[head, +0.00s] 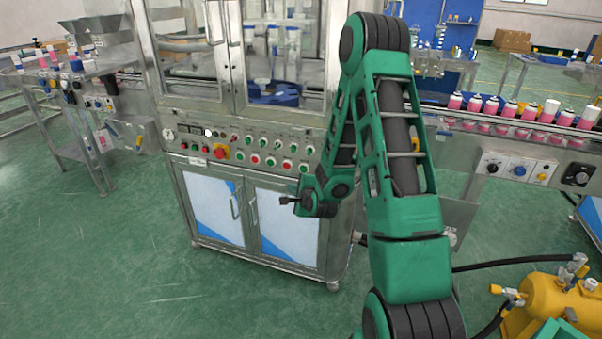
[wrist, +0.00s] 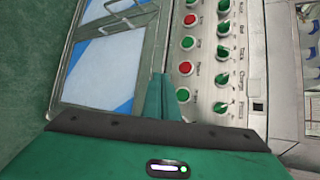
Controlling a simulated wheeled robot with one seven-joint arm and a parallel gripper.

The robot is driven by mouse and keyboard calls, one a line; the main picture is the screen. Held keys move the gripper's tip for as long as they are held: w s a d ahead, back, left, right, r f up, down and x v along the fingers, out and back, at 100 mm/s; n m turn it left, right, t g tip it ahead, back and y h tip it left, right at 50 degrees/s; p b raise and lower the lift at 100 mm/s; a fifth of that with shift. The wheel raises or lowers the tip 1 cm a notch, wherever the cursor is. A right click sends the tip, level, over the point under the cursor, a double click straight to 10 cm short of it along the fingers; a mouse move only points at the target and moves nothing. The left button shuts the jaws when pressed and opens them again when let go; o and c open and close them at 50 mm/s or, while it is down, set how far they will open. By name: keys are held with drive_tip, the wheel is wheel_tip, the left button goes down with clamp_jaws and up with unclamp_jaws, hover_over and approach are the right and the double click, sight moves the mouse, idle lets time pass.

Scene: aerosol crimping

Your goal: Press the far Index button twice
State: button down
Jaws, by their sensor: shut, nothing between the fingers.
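The control panel (head: 245,148) on the crimping machine carries rows of red and green buttons and green selector knobs. In the wrist view the panel runs up the picture, with red (wrist: 186,68) and green (wrist: 188,43) buttons beside knobs (wrist: 222,55). The labels are too small or blurred for me to tell which button is Index. My gripper (head: 287,201) is shut and empty, in front of the cabinet doors and below the panel in the head view. Its fingers also show in the wrist view (wrist: 160,78), beside the button row and apart from the buttons as far as I can tell.
Cabinet doors (head: 284,228) with handles are under the panel. A red emergency stop (head: 221,153) sits at the panel's left part. A conveyor with pink cans (head: 500,108) is at right, and a yellow tank (head: 565,305) stands at lower right.

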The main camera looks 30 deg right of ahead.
drive_tip(key=w+d, duration=0.5)
drive_tip(key=d, duration=0.2)
idle(0.3)
drive_tip(key=shift+w+d, duration=0.1)
drive_tip(key=shift+w, duration=0.1)
idle(1.9)
drive_tip(key=shift+w+d, duration=0.15)
drive_tip(key=shift+d, duration=0.05)
drive_tip(key=shift+w+d, duration=0.25)
drive_tip(key=shift+d, duration=0.05)
idle(0.8)
drive_tip(key=shift+s+a, duration=0.1)
drive_tip(key=shift+a, duration=0.05)
drive_tip(key=shift+s+a, duration=0.4)
drive_tip(key=shift+a, duration=0.1)
idle(0.4)
drive_tip(key=shift+s+a, duration=0.8)
drive_tip(key=shift+a, duration=0.2)
drive_tip(key=shift+s+a, duration=0.75)
drive_tip(key=shift+a, duration=0.25)
drive_tip(key=shift+r, duration=0.1)
